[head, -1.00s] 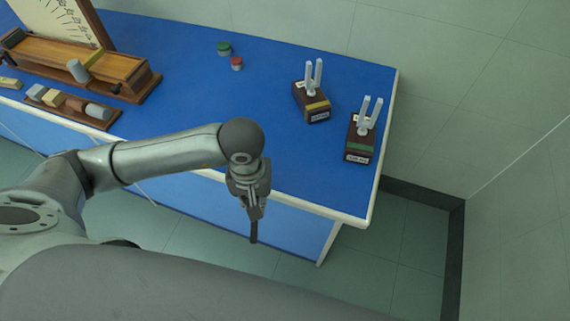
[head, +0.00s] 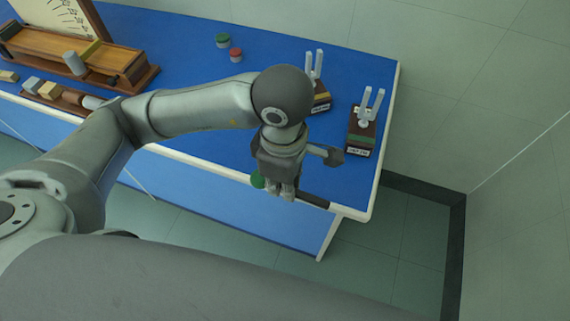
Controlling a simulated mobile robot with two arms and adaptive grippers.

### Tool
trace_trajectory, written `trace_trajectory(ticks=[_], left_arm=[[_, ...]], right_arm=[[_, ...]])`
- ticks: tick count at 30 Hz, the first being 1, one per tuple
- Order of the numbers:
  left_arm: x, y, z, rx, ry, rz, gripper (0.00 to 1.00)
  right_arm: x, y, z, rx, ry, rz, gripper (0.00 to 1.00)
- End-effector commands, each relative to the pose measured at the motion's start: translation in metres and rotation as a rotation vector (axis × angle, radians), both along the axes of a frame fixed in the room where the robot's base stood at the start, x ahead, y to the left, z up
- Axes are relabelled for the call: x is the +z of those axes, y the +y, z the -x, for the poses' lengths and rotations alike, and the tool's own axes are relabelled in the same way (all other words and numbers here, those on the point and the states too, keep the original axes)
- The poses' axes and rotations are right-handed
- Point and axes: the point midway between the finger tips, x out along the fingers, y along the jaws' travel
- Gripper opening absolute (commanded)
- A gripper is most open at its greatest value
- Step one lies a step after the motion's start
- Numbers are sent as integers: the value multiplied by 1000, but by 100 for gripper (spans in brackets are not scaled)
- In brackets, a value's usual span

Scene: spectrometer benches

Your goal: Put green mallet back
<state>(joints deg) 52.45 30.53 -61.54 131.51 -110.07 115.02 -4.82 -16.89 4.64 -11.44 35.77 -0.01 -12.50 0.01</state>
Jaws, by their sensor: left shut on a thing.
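My left gripper (head: 282,190) is over the front edge of the blue bench at the right. It is shut on the green mallet, whose green end (head: 257,181) shows left of the fingers. A dark handle (head: 314,201) sticks out to the right of them. The fingers hide the middle of the mallet. My right gripper is not in view.
Two tuning forks on wooden boxes stand on the bench (head: 215,75): one (head: 318,97) partly hidden behind my wrist, one (head: 361,132) near the right edge. A green-topped piece (head: 223,40) and a red-topped piece (head: 235,55) stand farther back. Wooden apparatus (head: 110,60) is at left.

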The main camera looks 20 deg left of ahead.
Motion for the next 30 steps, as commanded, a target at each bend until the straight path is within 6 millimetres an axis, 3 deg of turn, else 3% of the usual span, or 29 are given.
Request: trace_trajectory(ticks=[5, 16, 21, 30], left_arm=[[-4, 5, -13, 32, 4, 0, 0], [-38, 36, -85, 31, 6, -2, 0], [-69, 45, -107, 28, 6, -1, 0], [-93, 52, -125, 24, 2, 1, 0]], right_arm=[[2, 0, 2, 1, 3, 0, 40], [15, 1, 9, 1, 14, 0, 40], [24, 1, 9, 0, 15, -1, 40], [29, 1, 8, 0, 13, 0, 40]])
